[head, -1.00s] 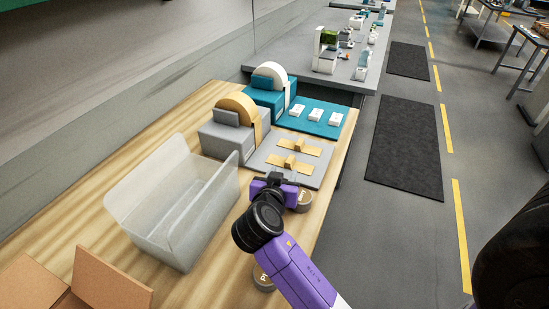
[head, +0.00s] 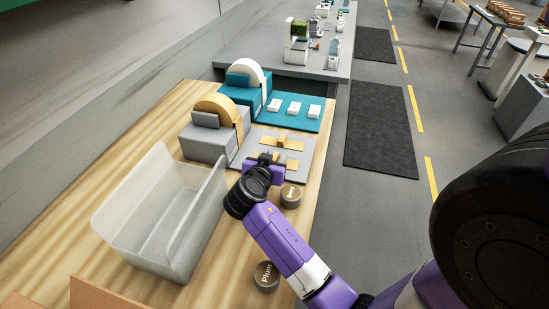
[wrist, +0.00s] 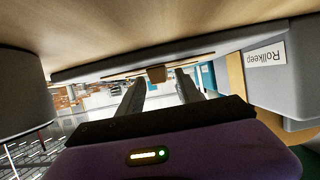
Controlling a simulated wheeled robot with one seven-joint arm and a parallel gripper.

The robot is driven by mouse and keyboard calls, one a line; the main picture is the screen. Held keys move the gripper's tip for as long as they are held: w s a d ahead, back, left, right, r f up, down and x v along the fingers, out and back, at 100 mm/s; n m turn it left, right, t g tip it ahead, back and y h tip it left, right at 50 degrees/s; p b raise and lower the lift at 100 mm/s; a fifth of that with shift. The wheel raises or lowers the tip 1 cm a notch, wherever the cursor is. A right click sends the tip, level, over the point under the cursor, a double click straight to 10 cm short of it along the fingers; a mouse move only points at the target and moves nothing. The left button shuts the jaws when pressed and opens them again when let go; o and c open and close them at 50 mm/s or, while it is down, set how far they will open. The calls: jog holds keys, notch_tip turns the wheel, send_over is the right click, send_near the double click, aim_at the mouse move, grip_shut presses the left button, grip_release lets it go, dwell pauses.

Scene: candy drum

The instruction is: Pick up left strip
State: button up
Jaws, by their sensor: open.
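Two tan strips lie on a grey plate (head: 248,159) in front of the grey tape dispenser (head: 203,145). The farther strip (head: 294,145) is in plain view, with a small tan raised block (head: 281,141) by it. The nearer strip (head: 292,163) is partly hidden behind my gripper (head: 267,158), which is low at the plate's near edge. In the wrist view, which looks upside down, my gripper (wrist: 160,82) has its fingers apart. A brown block (wrist: 157,74) and a thin tan strip (wrist: 192,60) show just beyond the fingertips, not visibly gripped.
A clear bin (head: 150,235) stands at the left. Two round tins, one marked Plum (head: 266,276) and another (head: 291,196), stand close to my arm. A teal dispenser (head: 240,90) and teal plate (head: 285,118) with white pieces lie behind. Cardboard is at lower left.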

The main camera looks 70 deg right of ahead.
jog(key=shift+d, duration=0.1)
grip_shut()
dwell(0.3)
